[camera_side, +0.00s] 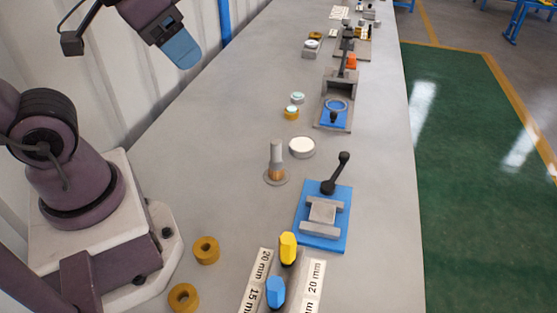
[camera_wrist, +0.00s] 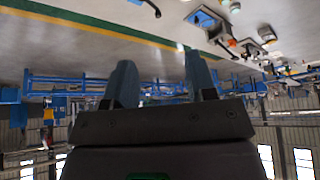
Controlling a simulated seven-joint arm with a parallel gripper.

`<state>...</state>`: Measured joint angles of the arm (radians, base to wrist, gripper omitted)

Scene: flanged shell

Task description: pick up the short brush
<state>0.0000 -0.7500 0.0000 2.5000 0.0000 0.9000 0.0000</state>
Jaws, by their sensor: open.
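My gripper (camera_side: 181,50) is raised high at the upper left in the side view, well away from the table items. In the wrist view its two blue-grey fingers (camera_wrist: 163,78) stand apart with nothing between them. I cannot tell for sure which thing is the short brush. A yellow-handled tool (camera_side: 288,247) and a blue-handled tool (camera_side: 276,291) stand at the front near size labels; their lower ends are hidden.
A blue clamp fixture (camera_side: 322,240) with a black lever lies right of centre. A white round piece (camera_side: 302,147) sits behind the flange. Two brass rings (camera_side: 206,250) (camera_side: 184,297) lie near my base. More fixtures stand further back. The table's left-middle is clear.

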